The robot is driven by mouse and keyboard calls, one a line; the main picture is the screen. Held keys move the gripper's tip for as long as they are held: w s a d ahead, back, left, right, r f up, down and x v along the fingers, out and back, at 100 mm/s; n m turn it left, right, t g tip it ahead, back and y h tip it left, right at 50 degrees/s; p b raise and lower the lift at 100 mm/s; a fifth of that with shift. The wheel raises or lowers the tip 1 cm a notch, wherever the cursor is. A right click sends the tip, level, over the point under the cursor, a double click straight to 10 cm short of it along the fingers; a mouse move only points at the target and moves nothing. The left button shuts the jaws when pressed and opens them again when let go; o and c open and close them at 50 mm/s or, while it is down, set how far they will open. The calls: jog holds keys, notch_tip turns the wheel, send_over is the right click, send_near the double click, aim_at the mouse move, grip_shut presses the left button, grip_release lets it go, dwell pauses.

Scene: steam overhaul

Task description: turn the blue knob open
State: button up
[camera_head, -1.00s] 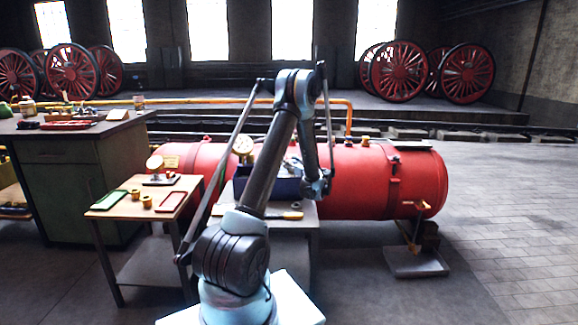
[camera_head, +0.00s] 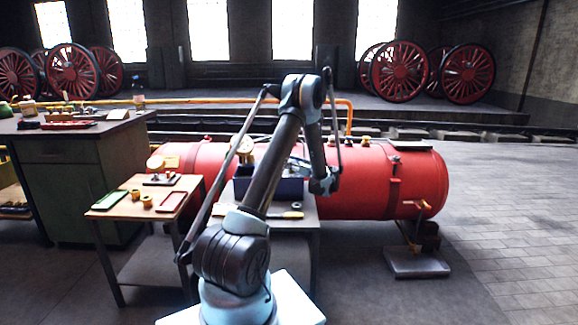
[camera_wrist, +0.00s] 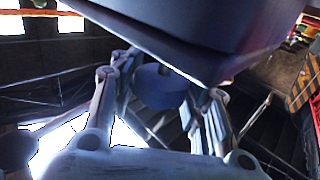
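A blue knob (camera_wrist: 162,88), round and dark, shows in the wrist view just under the edge of a dark blue box-like body (camera_wrist: 205,30). My gripper (camera_wrist: 168,84) has its two fingers spread, one on each side of the knob. The left finger is very close to the knob's side; a small gap seems to show on the right. I cannot tell whether either finger touches it. In the head view my gripper (camera_head: 324,184) is at the right end of the dark blue box (camera_head: 285,188), and the knob cannot be made out there.
The box stands on a light table (camera_head: 290,222) before a red boiler (camera_head: 360,180). A small wooden table (camera_head: 128,208) with trays and brass parts is to the left, beside a green cabinet (camera_head: 65,180). Open floor (camera_head: 500,240) lies to the right.

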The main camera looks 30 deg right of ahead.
jog(key=shift+o, duration=1.2)
jog(key=v, duration=1.2)
jog(key=shift+f, duration=0.1)
